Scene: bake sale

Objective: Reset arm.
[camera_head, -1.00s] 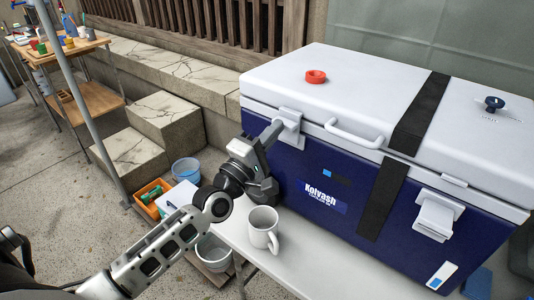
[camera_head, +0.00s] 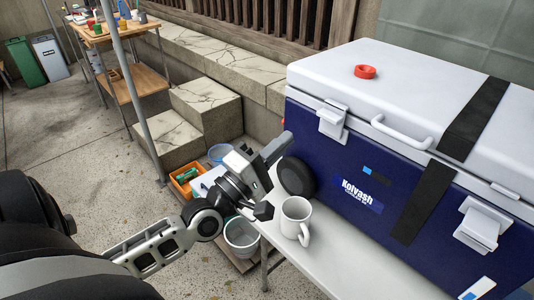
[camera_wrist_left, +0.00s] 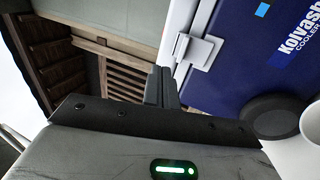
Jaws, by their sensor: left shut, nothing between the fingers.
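My left gripper (camera_head: 276,148) is shut and empty. It is in the air just left of the blue and white cooler (camera_head: 395,85), near its left front latch (camera_head: 332,119). In the left wrist view, my left gripper's dark fingers (camera_wrist_left: 161,84) are together, with the cooler's latch (camera_wrist_left: 199,48) to their right and a visible gap between them. A white mug (camera_head: 295,218) stands upright on the white table, just right of and below the gripper in the head view. My right gripper is not in view.
The white table (camera_head: 345,267) holds the cooler, whose black wheel (camera_head: 296,177) faces me. An orange crate (camera_head: 186,180) and a bucket (camera_head: 241,236) are below, left of the table. Stone steps (camera_head: 205,110) stand behind. Open paving lies left.

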